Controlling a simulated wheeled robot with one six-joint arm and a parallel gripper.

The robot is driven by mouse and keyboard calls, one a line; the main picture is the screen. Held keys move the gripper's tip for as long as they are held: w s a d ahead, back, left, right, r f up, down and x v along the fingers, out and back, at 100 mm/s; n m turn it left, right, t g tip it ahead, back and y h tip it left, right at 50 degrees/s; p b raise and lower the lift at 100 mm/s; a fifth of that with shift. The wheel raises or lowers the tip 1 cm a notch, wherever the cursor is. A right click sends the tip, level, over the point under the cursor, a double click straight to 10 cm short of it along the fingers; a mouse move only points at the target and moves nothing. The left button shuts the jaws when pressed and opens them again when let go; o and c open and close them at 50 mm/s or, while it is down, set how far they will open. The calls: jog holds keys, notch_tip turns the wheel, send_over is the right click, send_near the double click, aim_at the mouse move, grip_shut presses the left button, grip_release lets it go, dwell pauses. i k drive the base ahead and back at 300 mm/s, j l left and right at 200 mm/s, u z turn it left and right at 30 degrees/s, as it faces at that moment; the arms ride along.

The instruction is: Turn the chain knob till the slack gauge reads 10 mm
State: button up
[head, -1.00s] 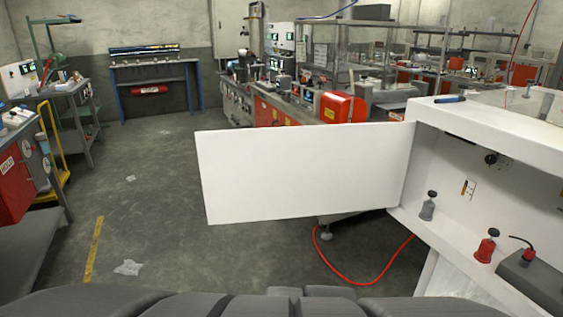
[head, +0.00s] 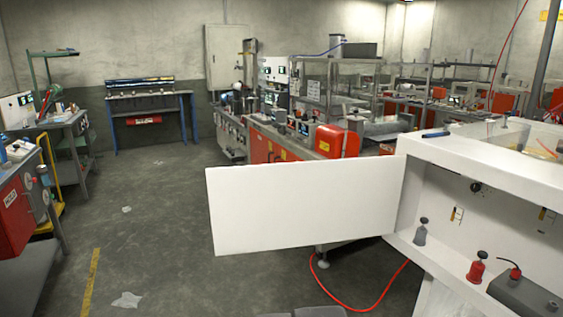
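A white cabinet (head: 480,148) stands open at the right, with its flat white door (head: 303,206) swung out to the left. On its inner back wall is a small dark round knob (head: 476,187), which may be the chain knob. Below and left of it is a small upright gauge-like strip (head: 457,215) with yellow and black marks. A similar strip (head: 543,214) sits farther right. Both are too small to read, so I cannot tell which is the slack gauge. My gripper is not in view.
A grey bottle (head: 420,232), a red bottle (head: 476,268) and a dark box (head: 525,296) stand on the cabinet floor. A red hose (head: 345,301) lies below the door. A red cabinet (head: 15,215) stands at far left. The floor (head: 150,230) between is open.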

aim_at(474, 188)
jog(key=z, duration=1.5)
